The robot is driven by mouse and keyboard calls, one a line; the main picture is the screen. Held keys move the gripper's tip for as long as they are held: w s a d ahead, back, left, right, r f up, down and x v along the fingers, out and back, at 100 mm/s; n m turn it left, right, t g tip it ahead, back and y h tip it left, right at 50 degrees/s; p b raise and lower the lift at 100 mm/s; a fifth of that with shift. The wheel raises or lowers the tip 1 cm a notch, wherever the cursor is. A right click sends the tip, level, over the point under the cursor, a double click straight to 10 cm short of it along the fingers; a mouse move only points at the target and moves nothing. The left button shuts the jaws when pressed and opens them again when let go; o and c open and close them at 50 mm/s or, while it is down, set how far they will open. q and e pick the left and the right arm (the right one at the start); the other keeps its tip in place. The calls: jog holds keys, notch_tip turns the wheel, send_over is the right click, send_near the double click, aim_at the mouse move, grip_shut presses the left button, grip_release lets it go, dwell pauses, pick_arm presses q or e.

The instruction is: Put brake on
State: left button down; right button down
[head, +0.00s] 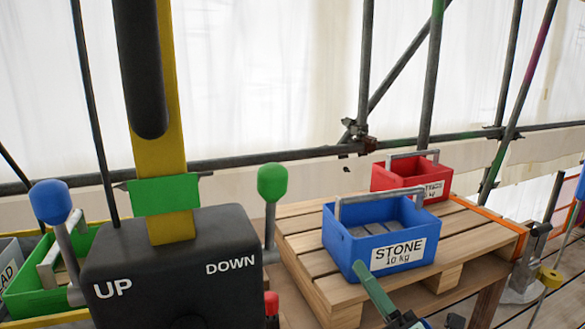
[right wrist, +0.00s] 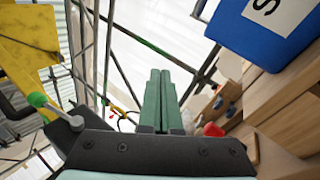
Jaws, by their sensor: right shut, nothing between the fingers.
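A black control box (head: 175,270) marked UP and DOWN stands at the left of the head view. A blue-knobbed lever (head: 50,201) is on its left and a green-knobbed lever (head: 272,184) on its right. A red knob (head: 271,303) shows low at its right side. I cannot tell which of these is the brake. My right gripper (head: 363,272) is shut and empty, in front of the blue crate, right of the box. In the right wrist view its green fingers (right wrist: 160,76) are together, between a green knob (right wrist: 37,100) and a red knob (right wrist: 213,130). My left gripper is not in view.
A blue crate (head: 345,255) labelled STONE 10 kg and a red crate (head: 405,177) stand on a wooden pallet (head: 300,255). A green crate (head: 25,298) is at far left. A yellow post (head: 177,100) rises behind the box. Scaffold poles (head: 367,70) cross behind.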

aim_at(271, 216)
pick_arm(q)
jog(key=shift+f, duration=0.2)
pick_arm(e)
jog(key=s+a+r+m+g+y, duration=0.2)
jog(key=s+r+m+g+y, duration=0.1)
jog(key=r+m+g, duration=0.5)
jog(key=s+a+r+m+g+y, duration=0.2)
jog(key=r+m+g, duration=0.6)
jog(key=r+m, duration=0.6)
jog(key=s+m+y, duration=0.1)
jog(key=m+y, duration=0.1)
jog(key=m, duration=0.3)
jog(key=shift+s+r+m+g+y, duration=0.25)
jog(key=shift+r+m+g+y, duration=0.05)
jog(key=shift+r+g+y, duration=0.1)
